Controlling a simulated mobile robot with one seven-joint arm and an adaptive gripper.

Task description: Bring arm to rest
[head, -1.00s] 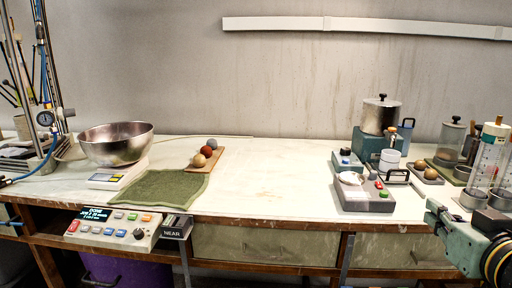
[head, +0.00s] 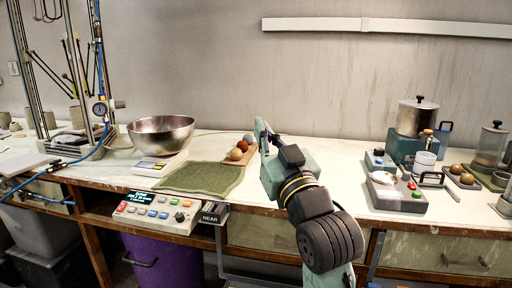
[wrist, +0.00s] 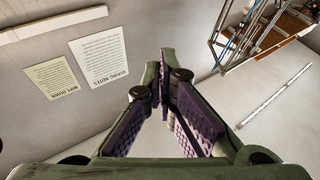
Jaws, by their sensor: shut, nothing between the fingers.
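My arm reaches up from the lower edge of the head view, in front of the bench. My gripper (head: 262,128) is at its far end, raised and seen at a narrow angle, in line with the board of clay balls. In the wrist view my gripper (wrist: 166,62) has its fingers together with nothing between them. That view faces the wall, tilted, with two paper notices (wrist: 101,58) on it.
On the bench (head: 330,172) stand a steel bowl (head: 161,137) on a scale, a green mat (head: 204,178), a ball board (head: 234,161), a grey device (head: 397,198) and a lidded metal pot (head: 417,118). A button panel (head: 158,212) is at the front edge.

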